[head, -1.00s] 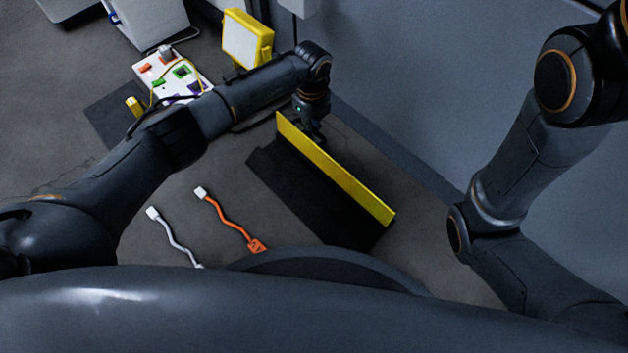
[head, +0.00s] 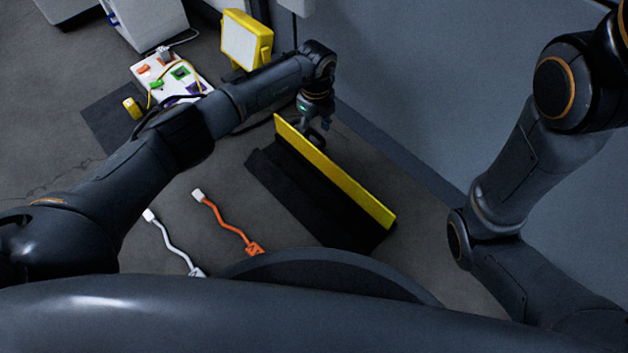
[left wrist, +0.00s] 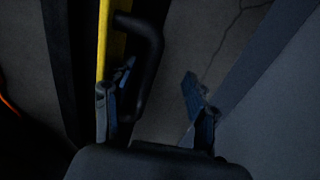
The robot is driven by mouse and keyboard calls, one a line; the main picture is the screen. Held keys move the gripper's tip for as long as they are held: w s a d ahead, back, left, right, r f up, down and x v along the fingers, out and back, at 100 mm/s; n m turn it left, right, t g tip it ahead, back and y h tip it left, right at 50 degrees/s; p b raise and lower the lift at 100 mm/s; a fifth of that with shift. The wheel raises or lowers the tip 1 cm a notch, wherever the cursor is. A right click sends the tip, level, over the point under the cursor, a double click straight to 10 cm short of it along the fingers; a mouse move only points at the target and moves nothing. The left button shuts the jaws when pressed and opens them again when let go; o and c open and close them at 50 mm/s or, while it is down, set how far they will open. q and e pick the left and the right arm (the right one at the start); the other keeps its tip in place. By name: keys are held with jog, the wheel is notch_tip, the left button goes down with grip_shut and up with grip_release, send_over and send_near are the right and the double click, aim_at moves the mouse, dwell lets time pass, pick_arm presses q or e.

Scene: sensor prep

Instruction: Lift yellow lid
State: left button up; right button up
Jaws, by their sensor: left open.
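The yellow lid (head: 335,172) shows in the head view as a long yellow strip, tilted up on edge along a black case (head: 310,195). In the left wrist view the lid (left wrist: 104,45) is a vertical yellow band with a black handle (left wrist: 150,65) on its right side. My left gripper (head: 316,130) is at the lid's far end, behind it. In the left wrist view the left gripper (left wrist: 158,95) is open, with one finger beside the yellow band near the handle and the other over the floor. My right gripper is out of view; only the arm shows.
An orange cable (head: 228,220) and a white cable (head: 172,243) lie on the floor at the near left. A white board with coloured parts (head: 165,78) and a yellow work light (head: 246,40) stand at the back. A grey wall (head: 420,90) is close on the right.

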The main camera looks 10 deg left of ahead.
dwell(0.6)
pick_arm(q)
jog(key=w+d+r+p, duration=0.2)
jog(key=w+r, duration=0.1)
jog(key=r, duration=0.7)
jog(key=shift+w+d+p, duration=0.25)
jog(key=shift+d+p, duration=0.1)
dwell(0.6)
jog(key=shift+a, duration=0.1)
dwell(0.5)
